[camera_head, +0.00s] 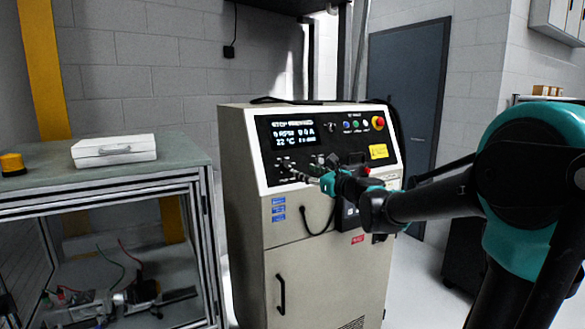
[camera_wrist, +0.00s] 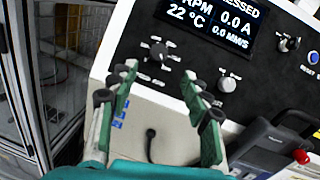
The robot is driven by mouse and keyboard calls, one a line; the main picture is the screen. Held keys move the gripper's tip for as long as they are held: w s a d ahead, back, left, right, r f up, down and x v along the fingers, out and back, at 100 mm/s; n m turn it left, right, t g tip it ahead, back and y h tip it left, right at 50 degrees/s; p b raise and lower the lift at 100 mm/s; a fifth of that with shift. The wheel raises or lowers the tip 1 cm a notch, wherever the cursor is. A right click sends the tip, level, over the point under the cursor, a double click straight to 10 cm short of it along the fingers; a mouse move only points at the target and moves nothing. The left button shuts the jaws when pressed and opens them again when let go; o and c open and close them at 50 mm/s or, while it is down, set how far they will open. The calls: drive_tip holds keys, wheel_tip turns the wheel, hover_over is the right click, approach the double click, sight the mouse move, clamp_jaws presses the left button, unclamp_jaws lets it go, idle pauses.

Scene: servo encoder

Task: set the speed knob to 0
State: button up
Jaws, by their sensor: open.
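The control cabinet's sloped panel (camera_head: 350,148) faces me, with a lit display (camera_head: 293,133) showing 0 RPM and 0.0 A. In the wrist view, a small dark knob (camera_wrist: 158,51) sits below the display's left part, with marks around it. It appears to be the speed knob; its pointer setting is too small to read. My gripper (camera_wrist: 160,76) is open and empty. Its green fingers are spread to either side just below the knob in the picture, apart from it. In the head view my gripper (camera_head: 306,176) is in front of the panel's lower left, and the knob is hard to make out.
Another knob (camera_wrist: 289,44) is right of the display. A red emergency stop (camera_head: 378,122) is at the panel's upper right. A dark handheld unit (camera_wrist: 262,148) hangs at the lower right with its cable. A workbench with a white case (camera_head: 114,151) stands at left.

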sight(288, 165)
drive_tip(key=x, duration=0.9)
clamp_jaws()
